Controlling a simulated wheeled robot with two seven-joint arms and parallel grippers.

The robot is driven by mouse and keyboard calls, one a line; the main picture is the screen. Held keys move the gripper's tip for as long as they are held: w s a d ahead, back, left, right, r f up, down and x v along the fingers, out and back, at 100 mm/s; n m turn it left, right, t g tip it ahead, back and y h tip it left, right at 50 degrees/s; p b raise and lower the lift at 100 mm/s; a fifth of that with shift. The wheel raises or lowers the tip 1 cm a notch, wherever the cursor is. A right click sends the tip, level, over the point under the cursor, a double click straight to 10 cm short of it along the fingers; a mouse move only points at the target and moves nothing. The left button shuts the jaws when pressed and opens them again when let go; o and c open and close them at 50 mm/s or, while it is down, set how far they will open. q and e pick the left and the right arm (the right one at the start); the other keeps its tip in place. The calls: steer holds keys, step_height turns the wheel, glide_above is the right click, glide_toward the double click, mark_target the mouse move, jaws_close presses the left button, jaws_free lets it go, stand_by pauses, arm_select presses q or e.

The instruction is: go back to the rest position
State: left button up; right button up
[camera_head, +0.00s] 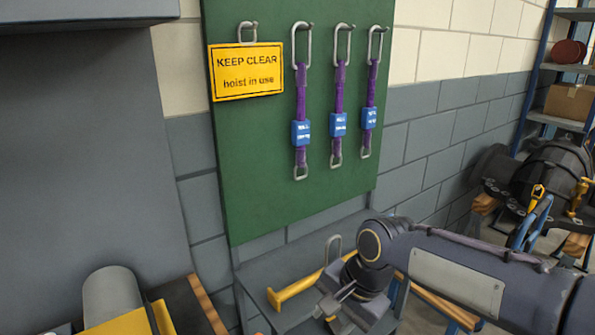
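My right arm comes in from the right edge. My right gripper (335,308) points down over a grey bench or cart top below the green board. Its fingers are small and seen from above, so I cannot tell whether they are open or shut. A yellow bar with a flared end (298,286) lies just behind and left of the gripper; part of it is hidden by my wrist. A grey metal loop (333,245) stands behind the wrist. My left gripper is not in view.
A green board (262,150) carries a yellow "KEEP CLEAR hoist in use" sign (246,71) and purple slings with blue tags (338,125). A grey cylinder (111,293) stands at lower left. A dark casing (548,172) and a shelf rack (562,66) are at right.

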steer(key=s+d+f+n+t, duration=0.3)
steer(key=s+d+n, duration=0.3)
steer(key=s+d, duration=0.8)
steer(key=s+t, duration=0.1)
steer(key=s, duration=0.2)
steer(key=shift+s+d+f, duration=0.15)
steer(key=shift+s+d, duration=0.05)
steer(key=shift+a, duration=0.1)
